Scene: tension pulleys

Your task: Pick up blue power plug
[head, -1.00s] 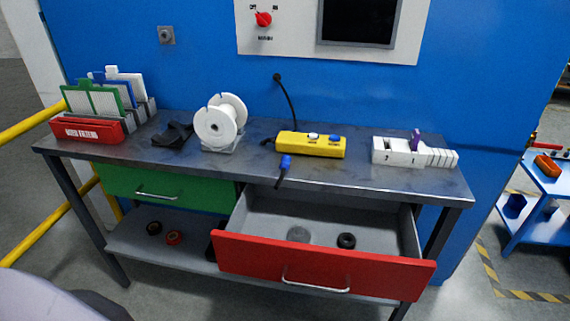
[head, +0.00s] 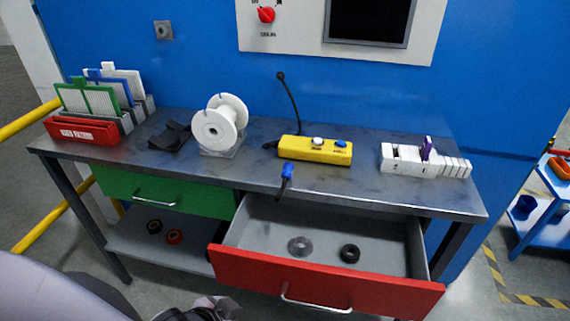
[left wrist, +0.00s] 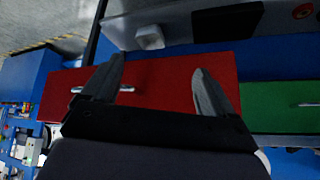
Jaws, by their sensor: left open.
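My left gripper (head: 208,309) shows at the bottom of the head view, low in front of the bench and well apart from the plug. In the left wrist view its two fingers (left wrist: 152,85) are spread with nothing between them, facing the red drawer front. My right gripper is not in view.
The red drawer (head: 325,285) stands open and juts out, with two round parts inside. A white spool (head: 215,130), a red filter rack (head: 82,131) and a white slotted block (head: 425,162) stand on the workbench (head: 250,178). The green drawer (head: 165,195) is shut.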

